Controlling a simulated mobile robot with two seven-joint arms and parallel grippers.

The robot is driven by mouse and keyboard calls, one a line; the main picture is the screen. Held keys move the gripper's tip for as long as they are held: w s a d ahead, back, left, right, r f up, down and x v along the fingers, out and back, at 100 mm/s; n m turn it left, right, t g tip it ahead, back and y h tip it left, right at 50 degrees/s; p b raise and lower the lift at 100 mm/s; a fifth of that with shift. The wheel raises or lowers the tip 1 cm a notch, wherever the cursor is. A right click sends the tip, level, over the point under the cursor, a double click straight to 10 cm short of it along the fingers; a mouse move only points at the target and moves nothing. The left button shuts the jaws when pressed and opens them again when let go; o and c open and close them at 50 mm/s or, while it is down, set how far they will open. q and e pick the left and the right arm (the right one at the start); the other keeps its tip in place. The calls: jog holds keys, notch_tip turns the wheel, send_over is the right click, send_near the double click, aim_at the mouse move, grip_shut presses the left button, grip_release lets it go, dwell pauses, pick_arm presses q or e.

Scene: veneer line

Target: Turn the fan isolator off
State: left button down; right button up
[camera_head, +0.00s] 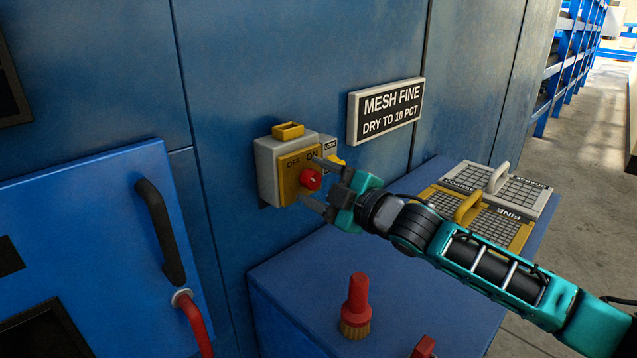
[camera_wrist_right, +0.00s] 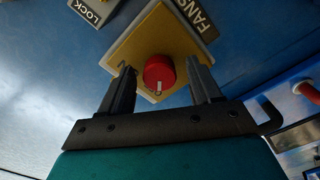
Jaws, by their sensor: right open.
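The fan isolator (camera_head: 266,167) is a grey box with a yellow face plate on the blue cabinet wall. Its plate reads OFF at the left and ON further right. A round red knob (camera_head: 311,179) sits on the plate; it also shows in the right wrist view (camera_wrist_right: 158,72), with a white mark near its lower edge there. My right gripper (camera_head: 308,179) is open, its two fingers (camera_wrist_right: 161,80) on either side of the knob, with gaps visible in the wrist view. Contact with the plate cannot be told. My left gripper is out of view.
A yellow block (camera_head: 288,130) tops the isolator, and a LOCK label (camera_head: 330,147) is beside it. A MESH FINE sign (camera_head: 385,108) hangs to the right. Below, a blue bench (camera_head: 300,275) bears a red-handled brush (camera_head: 357,300) and two mesh screens, FINE (camera_head: 508,233) and COARSE (camera_head: 530,200).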

jog(key=shift+d, duration=0.1)
jog(key=v, duration=1.2)
jog(key=shift+s+d, duration=0.25)
jog(key=shift+s, duration=0.05)
